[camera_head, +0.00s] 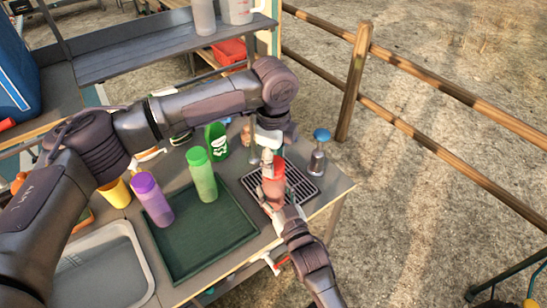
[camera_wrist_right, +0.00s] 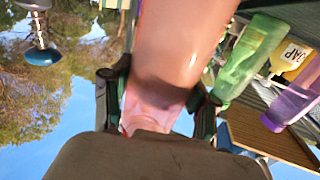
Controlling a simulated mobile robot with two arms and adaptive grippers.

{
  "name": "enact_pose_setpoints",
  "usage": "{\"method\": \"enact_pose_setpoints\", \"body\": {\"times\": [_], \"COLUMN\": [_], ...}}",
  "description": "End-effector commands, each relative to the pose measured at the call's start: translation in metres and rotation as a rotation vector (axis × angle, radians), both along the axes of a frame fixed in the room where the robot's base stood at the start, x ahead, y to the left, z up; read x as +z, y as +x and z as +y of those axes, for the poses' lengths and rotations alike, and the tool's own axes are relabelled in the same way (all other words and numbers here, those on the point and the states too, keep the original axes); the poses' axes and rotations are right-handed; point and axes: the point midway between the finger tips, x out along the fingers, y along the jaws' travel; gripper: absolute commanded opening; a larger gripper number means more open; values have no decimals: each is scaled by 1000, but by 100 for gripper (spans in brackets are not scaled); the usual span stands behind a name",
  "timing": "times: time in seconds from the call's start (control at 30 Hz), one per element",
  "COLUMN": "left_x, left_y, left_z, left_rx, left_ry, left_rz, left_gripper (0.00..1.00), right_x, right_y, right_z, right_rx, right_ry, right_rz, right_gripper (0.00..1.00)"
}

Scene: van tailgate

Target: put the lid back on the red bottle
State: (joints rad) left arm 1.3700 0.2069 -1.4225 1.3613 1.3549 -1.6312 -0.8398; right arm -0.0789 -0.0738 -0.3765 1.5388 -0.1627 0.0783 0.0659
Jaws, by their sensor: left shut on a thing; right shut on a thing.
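The red bottle (camera_head: 273,187) stands roughly upright over the black drip grate. My right gripper (camera_head: 272,203) comes from the lower right and is shut around it. In the right wrist view, the bottle's salmon body (camera_wrist_right: 180,45) fills the top middle, with a pink translucent part between the fingers of the right gripper (camera_wrist_right: 157,103). My left gripper (camera_head: 267,153) reaches across from the left and points down just above the bottle's top. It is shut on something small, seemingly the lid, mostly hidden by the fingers. Whether the lid touches the bottle cannot be told.
The black grate (camera_head: 302,185) lies at the table's right end, with a blue-topped shaker (camera_head: 318,160) beside it. A green bottle (camera_head: 202,175) and a purple bottle (camera_head: 152,200) stand on a dark green tray (camera_head: 205,250).

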Motion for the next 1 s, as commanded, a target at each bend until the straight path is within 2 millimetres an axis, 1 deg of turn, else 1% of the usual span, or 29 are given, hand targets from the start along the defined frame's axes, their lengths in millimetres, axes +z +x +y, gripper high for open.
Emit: {"method": "enact_pose_setpoints", "body": {"times": [0.47, 0.57, 0.67, 1.0], "left_x": [-9, -9, -9, -9], "left_y": [0, 0, 0, 1], "left_z": [0, 0, 0, -1], "left_rx": [-1, -38, -172, -960], "left_ry": [-1, -1, 0, -1], "left_rz": [0, 0, 1, 1], "left_gripper": [42, 42, 42, 42], "right_x": [0, 0, 0, 0], "right_y": [0, 0, 0, 0], "right_z": [0, 0, 0, 0], "right_rx": [0, 0, 0, 0], "right_ry": [0, 0, 0, 0], "right_rz": [1, 1, 1, 1], "right_gripper": [0, 0, 0, 0]}}
